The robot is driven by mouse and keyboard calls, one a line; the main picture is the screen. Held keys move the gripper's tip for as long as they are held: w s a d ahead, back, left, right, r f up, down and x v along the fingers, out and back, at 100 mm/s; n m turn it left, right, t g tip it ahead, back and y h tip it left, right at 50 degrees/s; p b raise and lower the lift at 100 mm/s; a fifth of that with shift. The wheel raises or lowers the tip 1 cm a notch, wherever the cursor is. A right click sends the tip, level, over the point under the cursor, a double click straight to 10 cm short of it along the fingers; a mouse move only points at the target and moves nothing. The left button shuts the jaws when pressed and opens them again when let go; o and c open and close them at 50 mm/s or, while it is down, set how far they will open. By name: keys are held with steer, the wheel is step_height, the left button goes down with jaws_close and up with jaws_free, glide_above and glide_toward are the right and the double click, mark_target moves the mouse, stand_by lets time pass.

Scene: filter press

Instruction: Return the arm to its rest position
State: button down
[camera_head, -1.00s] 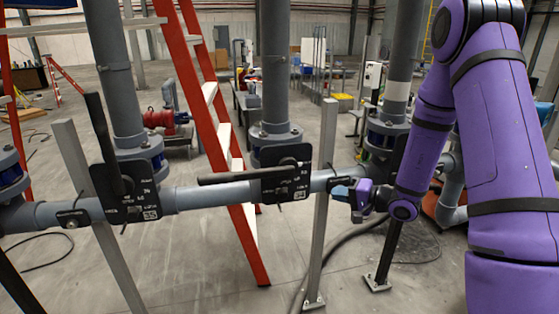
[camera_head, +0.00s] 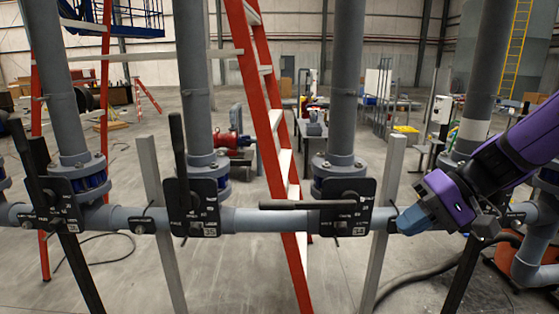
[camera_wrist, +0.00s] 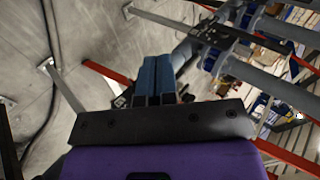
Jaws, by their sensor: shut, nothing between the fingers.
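My purple arm (camera_head: 515,158) enters from the right in the head view. My gripper (camera_head: 411,222) has blue fingers and is shut and empty. It points left and down, in front of the horizontal grey pipe (camera_head: 262,220), just right of a grey post. I cannot tell if it touches the pipe. In the wrist view the blue fingers (camera_wrist: 155,80) lie side by side, with pipes beyond them. The nearest valve handle (camera_head: 300,205) is black and lies level. Two other black handles, on the middle valve (camera_head: 179,145) and the left valve (camera_head: 25,160), stand roughly upright.
A grey post (camera_head: 383,215) stands just left of my gripper. A red ladder (camera_head: 270,130) stands behind the pipes. Vertical grey pipes (camera_head: 346,80) rise from the valves. A dark hose (camera_head: 440,275) lies on the floor at the right. Open floor shows between the posts.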

steer(key=s+d+r+t+h, duration=0.2)
steer(key=s+d+r+h, duration=0.1)
steer(key=s, duration=0.3)
steer(key=s+d+r+t+h, duration=0.2)
steer(key=s+d+r+h, duration=0.2)
steer(key=s+r+h, duration=0.1)
steer(key=shift+s+d+h, duration=0.15)
steer(key=shift+s+h, duration=0.55)
steer(key=shift+s, duration=0.35)
